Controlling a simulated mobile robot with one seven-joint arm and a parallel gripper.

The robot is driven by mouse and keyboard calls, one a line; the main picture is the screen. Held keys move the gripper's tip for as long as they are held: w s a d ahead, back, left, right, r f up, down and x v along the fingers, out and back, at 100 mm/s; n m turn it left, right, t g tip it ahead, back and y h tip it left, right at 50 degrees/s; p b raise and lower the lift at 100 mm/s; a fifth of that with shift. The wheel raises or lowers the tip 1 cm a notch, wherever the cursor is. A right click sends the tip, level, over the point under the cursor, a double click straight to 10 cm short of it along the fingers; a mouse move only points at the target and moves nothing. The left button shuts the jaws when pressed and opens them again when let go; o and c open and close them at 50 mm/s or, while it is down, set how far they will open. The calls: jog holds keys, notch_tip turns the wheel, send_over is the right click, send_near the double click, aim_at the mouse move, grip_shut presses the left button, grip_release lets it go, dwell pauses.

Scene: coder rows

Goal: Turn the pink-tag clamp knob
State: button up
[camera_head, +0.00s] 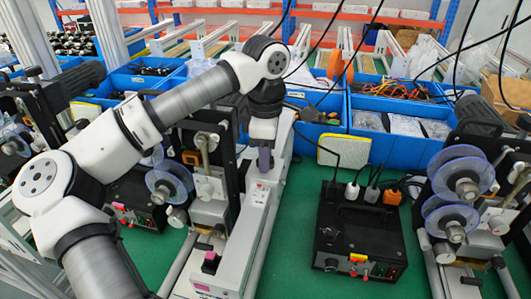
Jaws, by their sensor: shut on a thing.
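My gripper (264,160) points down at the far part of a long white rail unit (236,244) in the middle of the bench. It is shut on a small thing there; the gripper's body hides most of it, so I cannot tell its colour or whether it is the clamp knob. A small pink part with a dark top (210,262) sits at the near end of the same white unit, apart from my gripper. I cannot read any tag clearly.
A black control box (360,235) with plugs stands to the right. Coder machines with clear blue-rimmed reels stand at left (168,183) and right (457,190). Blue bins (400,140) line the back. Black cables hang near my arm. Green bench shows between the units.

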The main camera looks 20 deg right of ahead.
dwell(0.4)
jog(key=o, duration=1)
notch_tip(320, 180, up, 14)
jog(key=shift+f+b, duration=0.1)
jog(key=shift+b, duration=0.95)
jog(key=shift+s, duration=0.1)
